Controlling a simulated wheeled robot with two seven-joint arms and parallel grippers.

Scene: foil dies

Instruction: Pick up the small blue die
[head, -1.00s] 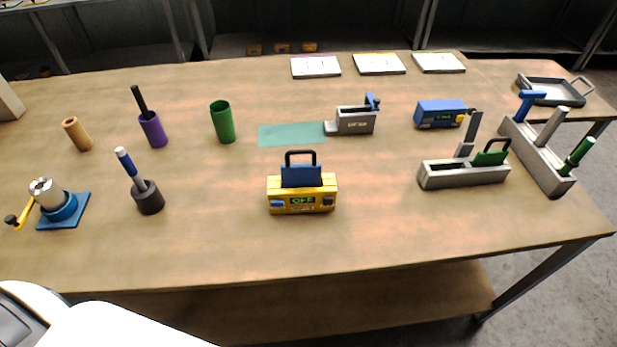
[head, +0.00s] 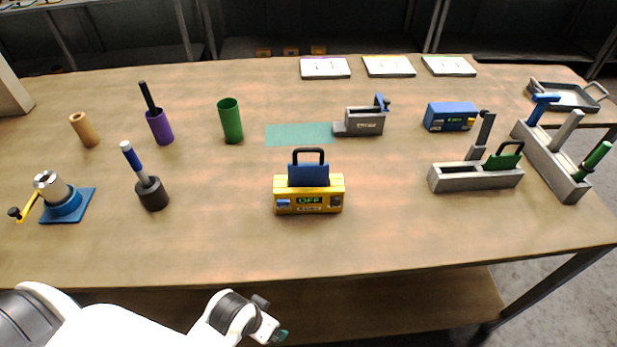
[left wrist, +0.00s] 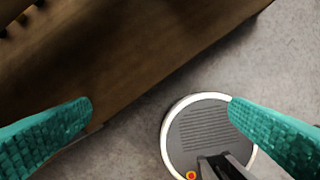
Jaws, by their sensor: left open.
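A blue block with a black loop handle (head: 308,174), which looks like the small blue die, stands upright in the top of a yellow box marked OFF (head: 309,203) near the table's middle. My left gripper (head: 275,330) is low in front of the table's near edge, apart from the die. In the left wrist view its teal fingers (left wrist: 161,103) are spread wide with nothing between them. That view shows floor and a dark brown surface, not the die. My right gripper is not in view.
A green block with a black handle (head: 503,156) sits in a grey holder (head: 470,181) on the right. A grey rack (head: 551,163) holds blue, grey and green tools. A dark cup with a blue-handled tool (head: 152,194) stands left. The table front is clear.

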